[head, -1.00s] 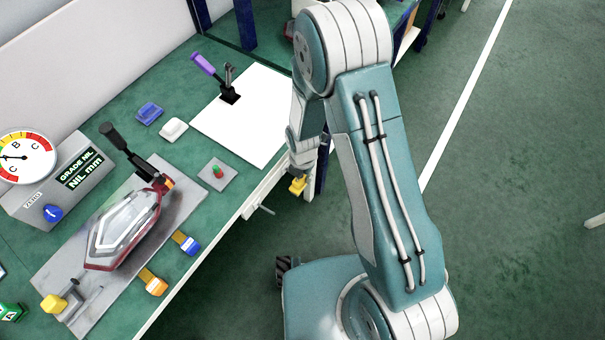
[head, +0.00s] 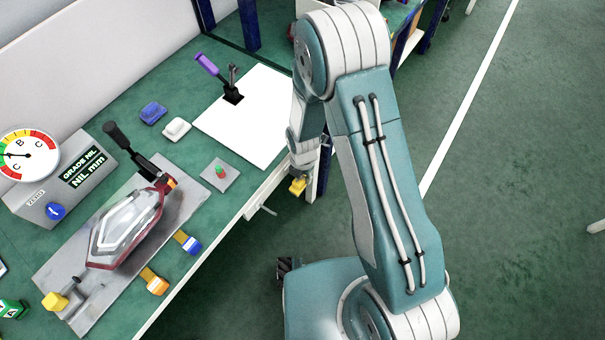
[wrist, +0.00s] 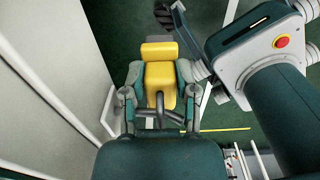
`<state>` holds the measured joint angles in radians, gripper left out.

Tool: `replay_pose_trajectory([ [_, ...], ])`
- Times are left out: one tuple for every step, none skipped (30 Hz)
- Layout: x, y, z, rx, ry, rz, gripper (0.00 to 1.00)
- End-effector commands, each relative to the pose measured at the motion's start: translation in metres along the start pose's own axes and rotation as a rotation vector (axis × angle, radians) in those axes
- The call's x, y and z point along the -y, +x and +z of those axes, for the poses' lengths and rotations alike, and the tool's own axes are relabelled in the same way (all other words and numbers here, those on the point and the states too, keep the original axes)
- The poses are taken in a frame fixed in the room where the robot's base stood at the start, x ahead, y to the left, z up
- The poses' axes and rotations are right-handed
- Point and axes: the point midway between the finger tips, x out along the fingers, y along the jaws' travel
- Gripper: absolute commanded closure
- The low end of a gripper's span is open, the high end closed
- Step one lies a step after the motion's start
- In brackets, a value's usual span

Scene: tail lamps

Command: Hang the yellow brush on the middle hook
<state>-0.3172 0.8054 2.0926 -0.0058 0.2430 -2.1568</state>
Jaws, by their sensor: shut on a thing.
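My gripper (wrist: 160,98) is shut on a yellow thing (wrist: 160,80), which I take to be the yellow brush. It shows as a blocky yellow body between the two teal fingers, with a second yellow block beyond it. In the head view the yellow piece (head: 297,186) is small, below my wrist, beside the front edge of the bench. Bristles cannot be made out. A grey bracket (head: 262,210) sticks out from the bench edge just left of it. I cannot tell which part is the middle hook.
The green bench (head: 120,95) holds a gauge box (head: 55,185), a grey plate (head: 50,270) with a red-rimmed lamp (head: 125,230), a white sheet (head: 245,125) with a purple-handled clamp (head: 212,68), and small blocks. Open floor (head: 500,220) lies right of my arm.

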Motion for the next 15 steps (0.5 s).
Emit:
replay_pose_trajectory([
  [0.0002, 0.0022, -0.0001, -0.001, 0.000, -0.001, 1.00],
  [0.0003, 0.0033, -0.0001, -0.001, 0.000, -0.001, 1.00],
  [0.0003, 0.0046, -0.0001, -0.001, 0.000, -0.001, 1.00],
  [0.0003, 0.0053, -0.0001, -0.001, 0.000, -0.001, 1.00],
  [0.0002, 0.0057, 0.0000, -0.001, 0.000, -0.001, 1.00],
  [0.0001, 0.0060, 0.0000, 0.000, 0.000, -0.001, 1.00],
  [0.0001, 0.0060, 0.0000, 0.000, 0.000, 0.000, 1.00],
  [0.0000, 0.0059, 0.0001, 0.000, 0.000, 0.000, 1.00],
  [0.0000, 0.0059, 0.0001, 0.000, 0.000, 0.000, 1.00],
  [0.0001, 0.0059, 0.0001, 0.000, 0.000, 0.000, 1.00],
  [0.0001, 0.0059, 0.0001, 0.000, 0.000, 0.000, 1.00],
  [0.0001, 0.0059, 0.0001, 0.000, 0.000, 0.000, 1.00],
  [0.0001, 0.0059, 0.0001, 0.000, 0.000, 0.000, 1.00],
  [0.0001, 0.0059, 0.0001, 0.000, 0.000, 0.000, 1.00],
  [0.0001, 0.0059, 0.0001, 0.000, 0.000, 0.000, 1.00],
])
